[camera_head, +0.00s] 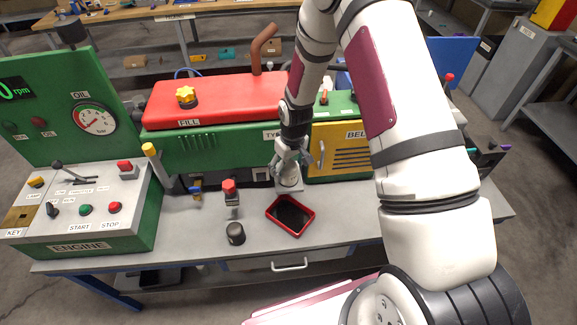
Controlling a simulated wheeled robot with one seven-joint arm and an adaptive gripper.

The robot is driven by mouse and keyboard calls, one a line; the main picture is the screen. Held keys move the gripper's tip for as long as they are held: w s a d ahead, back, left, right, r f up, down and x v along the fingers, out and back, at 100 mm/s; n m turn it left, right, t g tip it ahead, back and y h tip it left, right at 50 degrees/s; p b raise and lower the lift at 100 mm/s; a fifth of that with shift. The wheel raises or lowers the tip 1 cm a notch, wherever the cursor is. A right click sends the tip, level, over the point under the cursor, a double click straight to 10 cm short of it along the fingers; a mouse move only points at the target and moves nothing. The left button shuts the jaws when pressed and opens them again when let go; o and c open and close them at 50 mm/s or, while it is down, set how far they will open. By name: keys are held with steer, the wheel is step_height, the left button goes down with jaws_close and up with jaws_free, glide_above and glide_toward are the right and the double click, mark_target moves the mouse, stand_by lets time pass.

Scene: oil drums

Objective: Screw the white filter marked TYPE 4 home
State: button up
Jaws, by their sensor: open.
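The white filter (289,182) stands upright low at the front of the green engine, above the grey bench top. I cannot read a TYPE 4 mark on it. A label on the engine above it starts with "TY" and the rest is hidden by my arm. My gripper (290,164) points down at the top of the filter, with its fingers spread. Whether the fingers touch the filter cannot be told at this size. My arm hides part of the engine behind.
A red tray with a dark inside (272,213) lies on the bench just in front of the filter. A dark cylinder (235,233) and a red-topped post (230,192) stand to the left. The yellow vented door (345,150) is close on the right. The control console (85,205) is at far left.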

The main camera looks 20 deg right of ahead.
steer(key=s+r+m+t+b, duration=0.1)
steer(key=s+r+b, duration=0.15)
steer(key=r, duration=1.25)
steer(key=s+r+m+t+b, duration=0.1)
steer(key=s+r, duration=0.3)
steer(key=r, duration=1.1)
steer(key=s+r+m+t+b, duration=0.1)
steer(key=s+r, duration=0.4)
steer(key=s, duration=0.8)
steer(key=shift+m+t+b, duration=0.4)
steer(key=shift+t+b, duration=0.2)
steer(key=shift+b, duration=0.6)
